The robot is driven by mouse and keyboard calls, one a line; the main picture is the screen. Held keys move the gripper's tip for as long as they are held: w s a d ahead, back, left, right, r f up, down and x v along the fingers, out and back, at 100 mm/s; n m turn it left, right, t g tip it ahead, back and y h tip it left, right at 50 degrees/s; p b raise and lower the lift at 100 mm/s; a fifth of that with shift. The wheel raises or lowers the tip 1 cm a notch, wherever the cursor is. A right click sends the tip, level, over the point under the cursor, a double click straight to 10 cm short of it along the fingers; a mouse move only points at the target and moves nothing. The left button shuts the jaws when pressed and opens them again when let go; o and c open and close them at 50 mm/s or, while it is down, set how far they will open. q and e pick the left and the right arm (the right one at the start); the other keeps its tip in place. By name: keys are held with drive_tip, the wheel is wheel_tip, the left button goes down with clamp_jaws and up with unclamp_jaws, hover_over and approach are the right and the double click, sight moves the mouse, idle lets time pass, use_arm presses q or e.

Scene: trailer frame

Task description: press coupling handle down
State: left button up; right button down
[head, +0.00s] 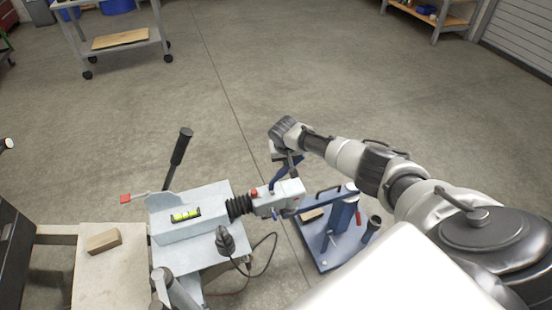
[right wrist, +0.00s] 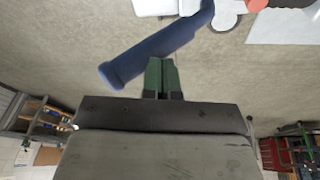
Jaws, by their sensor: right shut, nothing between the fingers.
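The pale grey coupling head (head: 283,197) sits at the front of the trailer drawbar, right of a black ribbed bellows. Its blue coupling handle (head: 281,174) stands raised at a slant above it. In the right wrist view the handle (right wrist: 158,49) is a thick blue bar running diagonally across the top. My right gripper (head: 291,163) is over the handle, with its green fingers (right wrist: 162,62) shut and empty. The fingertips are right at the handle's edge in the wrist view; I cannot tell whether they touch. My left gripper is not in view.
A blue stand (head: 330,255) with a post and a bar handle is right of the coupling. A black brake lever (head: 180,147) rises from the drawbar plate, beside a yellow-green level (head: 186,215). A wooden block (head: 103,241) lies at left.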

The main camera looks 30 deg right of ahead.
sight(299, 162)
drive_tip(key=d+f+y+b, duration=0.2)
drive_tip(key=d, duration=0.1)
drive_tip(key=s+d+f+t+y+b, duration=0.1)
drive_tip(key=shift+d+f+m+y+b, duration=0.2)
drive_tip(key=shift+d+m+y+b, duration=0.1)
drive_tip(key=shift+y+b, duration=0.1)
use_arm(q)
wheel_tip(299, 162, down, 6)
drive_tip(key=b, duration=0.2)
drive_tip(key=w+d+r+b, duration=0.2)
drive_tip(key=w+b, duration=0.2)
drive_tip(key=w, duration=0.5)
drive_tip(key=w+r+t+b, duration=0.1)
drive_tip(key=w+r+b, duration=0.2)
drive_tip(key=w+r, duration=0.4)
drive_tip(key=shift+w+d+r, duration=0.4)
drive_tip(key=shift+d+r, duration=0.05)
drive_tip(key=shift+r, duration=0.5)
use_arm(e)
drive_tip(key=s+d+f+y, duration=0.1)
drive_tip(key=d+f+y, duration=0.2)
drive_tip(key=d+f, duration=0.1)
drive_tip(key=shift+s+f+t, duration=0.15)
drive_tip(key=shift+f+t, duration=0.15)
drive_tip(key=shift+t, duration=0.1)
